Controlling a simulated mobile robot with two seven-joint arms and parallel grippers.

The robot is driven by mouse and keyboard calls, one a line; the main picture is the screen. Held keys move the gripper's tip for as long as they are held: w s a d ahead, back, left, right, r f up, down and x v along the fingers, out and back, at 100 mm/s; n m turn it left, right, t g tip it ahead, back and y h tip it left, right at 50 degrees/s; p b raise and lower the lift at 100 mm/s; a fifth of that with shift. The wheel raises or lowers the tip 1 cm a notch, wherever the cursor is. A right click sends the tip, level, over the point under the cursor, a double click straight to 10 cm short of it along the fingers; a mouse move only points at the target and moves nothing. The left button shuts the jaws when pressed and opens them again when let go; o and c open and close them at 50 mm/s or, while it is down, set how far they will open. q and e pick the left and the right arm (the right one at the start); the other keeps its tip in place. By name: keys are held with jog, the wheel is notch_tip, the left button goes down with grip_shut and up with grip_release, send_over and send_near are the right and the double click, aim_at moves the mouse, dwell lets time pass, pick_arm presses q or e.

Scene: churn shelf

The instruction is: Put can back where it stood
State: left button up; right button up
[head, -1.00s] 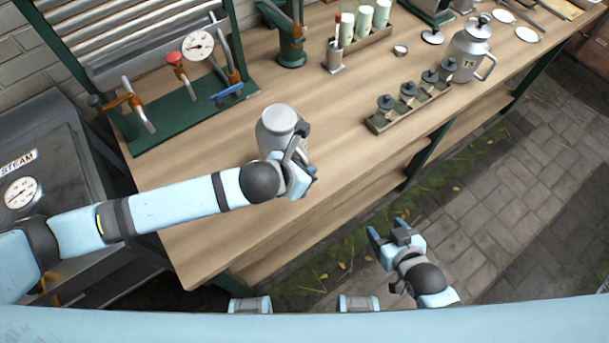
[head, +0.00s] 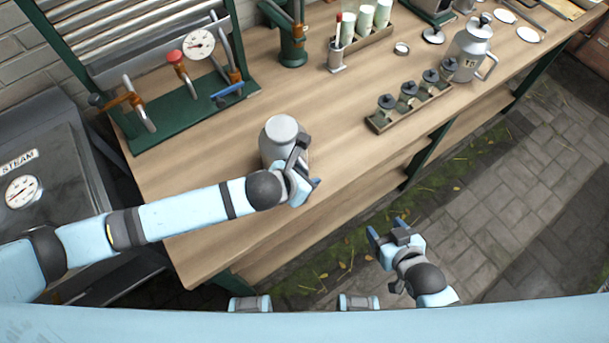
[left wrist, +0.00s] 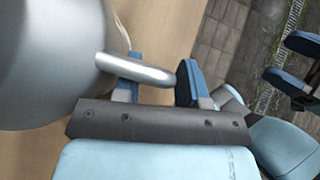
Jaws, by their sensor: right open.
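A grey metal can (head: 277,143) is at the near part of the wooden bench in the head view. My right gripper (head: 387,231) is open and empty, off the bench's front edge above the paving.
A second can with a tag (head: 472,50) stands at the back right of the bench (head: 340,125). A green stand with a gauge (head: 180,120) is at left. The bench middle is clear.

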pick_arm(q)
jog(key=shift+s+a+r, duration=0.15)
jog(key=shift+a+r, duration=0.05)
jog(key=shift+r, duration=0.2)
jog(key=v, duration=1.1)
jog(key=shift+s+r, duration=0.1)
jog(key=shift+r, duration=0.05)
jog(key=s+a+f+m+t+y+p, duration=0.1)
jog(key=a+f+m, duration=0.2)
jog(key=m, duration=0.7)
jog(key=s+a+f+m+t+y+p, duration=0.1)
jog(key=a+f+m, duration=0.3)
jog(key=m, duration=0.6)
jog(key=s+a+f+m+t+y+p, duration=0.1)
jog(key=s+a+f+m+t+p, duration=0.1)
jog(key=a+m, duration=0.5)
jog(key=shift+s+a+f+m+t, duration=0.15)
jog(key=shift+s+f+m, duration=0.2)
jog(key=shift+m, duration=0.35)
jog(key=shift+s+a+f+m+t, duration=0.15)
jog(key=shift+s+f+m, duration=0.2)
jog(key=shift+m, duration=0.35)
